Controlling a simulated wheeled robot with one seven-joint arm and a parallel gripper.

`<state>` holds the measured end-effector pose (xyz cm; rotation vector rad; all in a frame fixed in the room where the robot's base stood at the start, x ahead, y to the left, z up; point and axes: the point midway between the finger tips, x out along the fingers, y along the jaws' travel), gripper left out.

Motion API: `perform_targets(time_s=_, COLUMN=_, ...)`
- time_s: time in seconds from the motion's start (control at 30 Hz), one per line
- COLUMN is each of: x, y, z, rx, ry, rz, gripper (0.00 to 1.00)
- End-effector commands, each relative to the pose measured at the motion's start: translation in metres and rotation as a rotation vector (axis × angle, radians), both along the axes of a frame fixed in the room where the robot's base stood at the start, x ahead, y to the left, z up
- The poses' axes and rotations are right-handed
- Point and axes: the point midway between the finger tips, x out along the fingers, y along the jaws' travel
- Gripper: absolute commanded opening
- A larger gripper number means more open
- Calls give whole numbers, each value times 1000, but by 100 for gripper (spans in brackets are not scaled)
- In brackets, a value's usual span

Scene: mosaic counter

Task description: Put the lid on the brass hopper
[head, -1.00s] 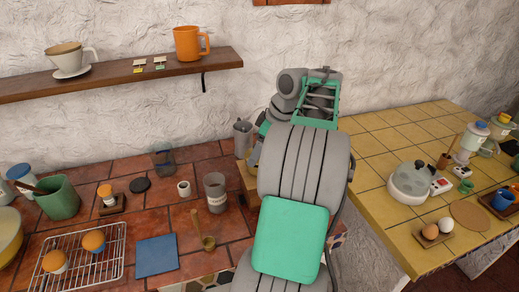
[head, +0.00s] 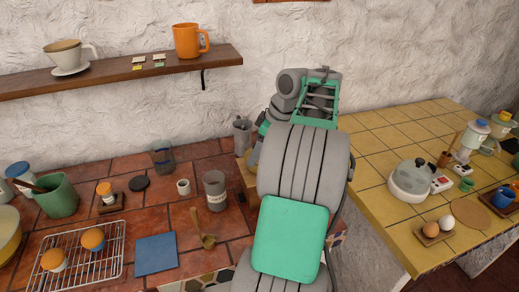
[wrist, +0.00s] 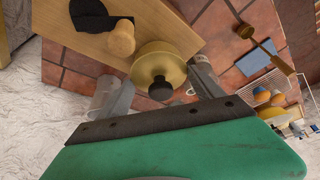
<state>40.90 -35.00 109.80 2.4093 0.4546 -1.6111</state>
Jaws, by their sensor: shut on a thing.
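The lid, round and brass-coloured with a black knob, (wrist: 150,62) shows in the wrist view between the two fingers of my gripper (wrist: 162,80). My gripper is shut on it, and the knob points toward the camera. The lid overlaps the edge of a wooden top (wrist: 170,22) in this view. I cannot make out the brass hopper apart from the lid, or tell whether the two touch. In the head view my arm hides the gripper, the lid and the hopper.
A wooden knob (wrist: 121,38) and a dark flat part lie beside the lid. A metal pitcher (head: 242,135), a grey canister (head: 215,190) and a wooden scoop (head: 204,236) stand or lie left of my arm. A yellow tiled counter (head: 375,155) extends right.

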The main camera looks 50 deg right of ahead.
Motion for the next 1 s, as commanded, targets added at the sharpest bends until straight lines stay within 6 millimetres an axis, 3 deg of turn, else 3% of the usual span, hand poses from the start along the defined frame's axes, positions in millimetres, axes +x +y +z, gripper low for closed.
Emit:
perform_targets(time_s=0.3, x=0, y=1, z=-2, rx=2, ry=2, rz=1, gripper=36)
perform_targets(time_s=0.33, x=0, y=1, z=-2, rx=2, ry=2, rz=1, gripper=78)
perform_targets(time_s=0.6, x=0, y=1, z=-2, rx=2, ry=1, rz=1, gripper=100)
perform_targets(time_s=1.0, x=0, y=0, z=1, rx=1, ry=0, rz=0, gripper=100)
